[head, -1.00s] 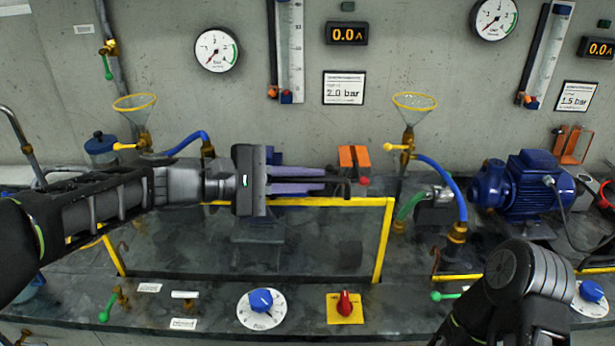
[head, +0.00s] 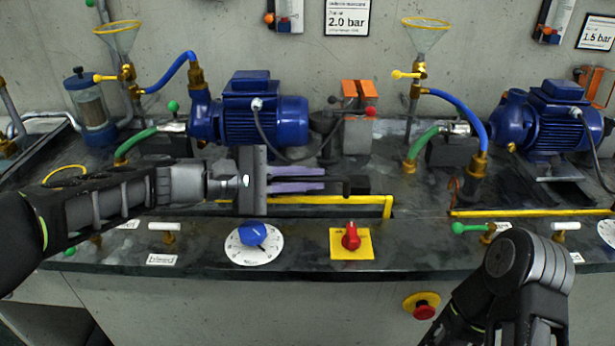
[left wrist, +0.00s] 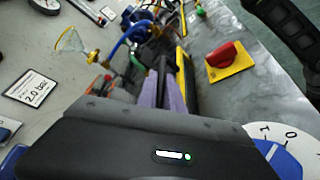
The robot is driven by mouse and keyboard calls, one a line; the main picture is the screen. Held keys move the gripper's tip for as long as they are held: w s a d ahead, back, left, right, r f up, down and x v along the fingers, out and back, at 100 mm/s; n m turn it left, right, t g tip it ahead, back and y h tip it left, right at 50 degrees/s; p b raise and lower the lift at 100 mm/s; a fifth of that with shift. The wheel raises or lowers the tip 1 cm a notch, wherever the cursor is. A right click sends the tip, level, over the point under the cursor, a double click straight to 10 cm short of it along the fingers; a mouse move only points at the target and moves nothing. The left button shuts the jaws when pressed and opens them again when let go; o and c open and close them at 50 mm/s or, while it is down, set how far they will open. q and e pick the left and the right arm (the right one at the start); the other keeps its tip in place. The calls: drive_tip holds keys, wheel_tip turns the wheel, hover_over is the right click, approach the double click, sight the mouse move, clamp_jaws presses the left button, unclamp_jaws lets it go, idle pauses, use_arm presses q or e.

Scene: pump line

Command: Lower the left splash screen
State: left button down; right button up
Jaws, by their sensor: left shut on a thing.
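The left splash screen (head: 389,205) shows as a yellow top bar with a short bit of its right side, low at the bench slot in front of the left blue pump. The rest of the screen is out of sight below the bench top. My left gripper (head: 325,181) lies level just above that bar, its purple fingers pointing right and shut on the screen's dark grip part, mostly hidden between them. In the left wrist view, the purple fingers run along the yellow bar (left wrist: 181,72). My right arm shows at the lower right, but its gripper is out of view.
The left blue pump (head: 265,110) stands behind the fingers. A blue dial (head: 254,236) and a red switch on a yellow plate (head: 351,242) sit in front. A red stop button (head: 423,306) is on the bench front. A second yellow bar (head: 530,212) lies at right.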

use_arm(q)
drive_tip(key=c, duration=1.5)
unclamp_jaws()
drive_tip(key=shift+p+v, duration=0.55)
drive_tip(key=shift+v, duration=3.35)
